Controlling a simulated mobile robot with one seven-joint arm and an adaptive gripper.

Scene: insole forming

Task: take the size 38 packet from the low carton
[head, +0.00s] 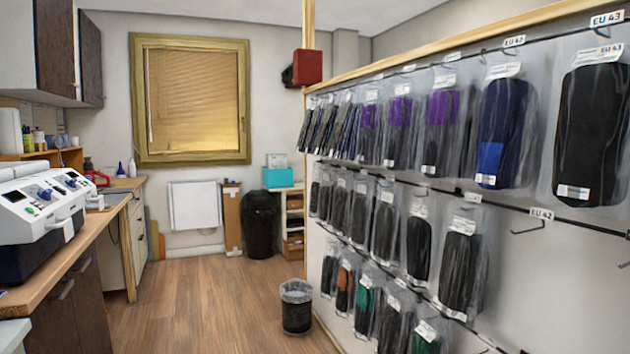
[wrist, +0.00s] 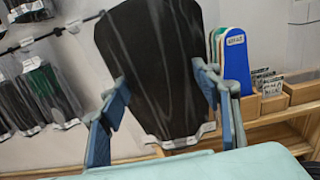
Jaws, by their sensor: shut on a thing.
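My gripper (wrist: 166,92) shows in the wrist view, its two blue-grey fingers on either side of a black insole packet (wrist: 158,55). The packet is clear plastic around a dark insole, and the fingers are shut on it. It stands roughly upright in the picture, with a pale label strip at its lower edge. Its size cannot be read. The low carton cannot be made out in either view. My gripper does not show in the head view.
In the head view, packets hang in rows on a wall rack (head: 560,225) at the right; one EU 42 hook (head: 527,229) is bare. A bin (head: 296,308) stands on open wooden floor. A workbench (head: 80,246) runs along the left. The wrist view shows wooden boxes (wrist: 274,102) behind the packet.

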